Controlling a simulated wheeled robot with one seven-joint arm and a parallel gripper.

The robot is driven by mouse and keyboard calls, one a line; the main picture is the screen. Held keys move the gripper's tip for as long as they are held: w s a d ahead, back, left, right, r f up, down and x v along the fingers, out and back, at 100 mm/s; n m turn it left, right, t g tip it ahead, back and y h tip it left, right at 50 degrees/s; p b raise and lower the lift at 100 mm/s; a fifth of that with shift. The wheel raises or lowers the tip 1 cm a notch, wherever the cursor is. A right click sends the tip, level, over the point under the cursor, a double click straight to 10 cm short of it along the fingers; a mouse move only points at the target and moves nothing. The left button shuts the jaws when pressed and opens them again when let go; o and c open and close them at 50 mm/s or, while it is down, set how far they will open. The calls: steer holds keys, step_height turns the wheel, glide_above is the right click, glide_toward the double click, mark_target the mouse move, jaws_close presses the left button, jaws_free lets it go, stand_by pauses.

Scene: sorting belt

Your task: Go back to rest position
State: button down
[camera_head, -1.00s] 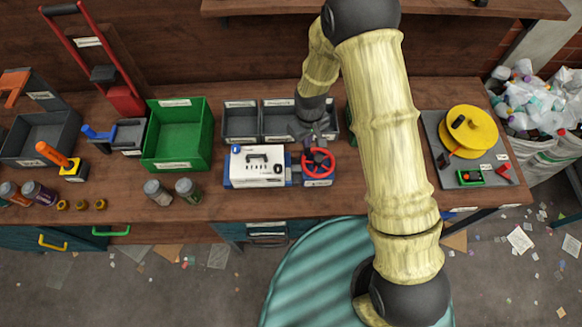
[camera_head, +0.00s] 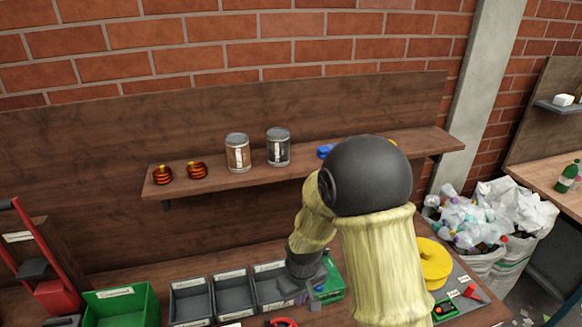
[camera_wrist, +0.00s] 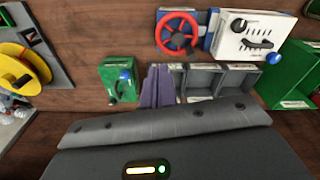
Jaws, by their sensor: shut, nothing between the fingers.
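My gripper (camera_head: 310,292) hangs over the back of the workbench in the head view, in front of the small grey bins and beside a green device. In the wrist view, its purple-grey fingers (camera_wrist: 158,86) are together with nothing between them. A green box with a blue knob (camera_wrist: 118,80) lies beside the fingers there. The fingers overlap the edge of the small grey bins (camera_wrist: 200,82) in that picture. I cannot tell whether they touch anything.
A shelf (camera_head: 220,187) with jars and coils runs behind my arm. A green bin (camera_head: 122,306) and red press (camera_head: 50,290) are at left. A yellow disc (camera_head: 432,262) and bags of bottles (camera_head: 490,220) are at right. A red handwheel (camera_wrist: 177,33) shows in the wrist view.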

steer(key=s+d+r+m+t+b, duration=0.1)
steer(key=s+d+r+m+b, duration=0.2)
steer(key=s+d, duration=0.7)
steer(key=d+r+m, duration=0.2)
steer(key=d+r, duration=0.1)
steer(key=r, duration=0.1)
steer(key=shift+m+t+b, duration=0.3)
steer(key=shift+m+b, duration=0.05)
steer(key=shift+m, duration=0.05)
steer(key=shift+d, duration=0.1)
stand_by(1.9)
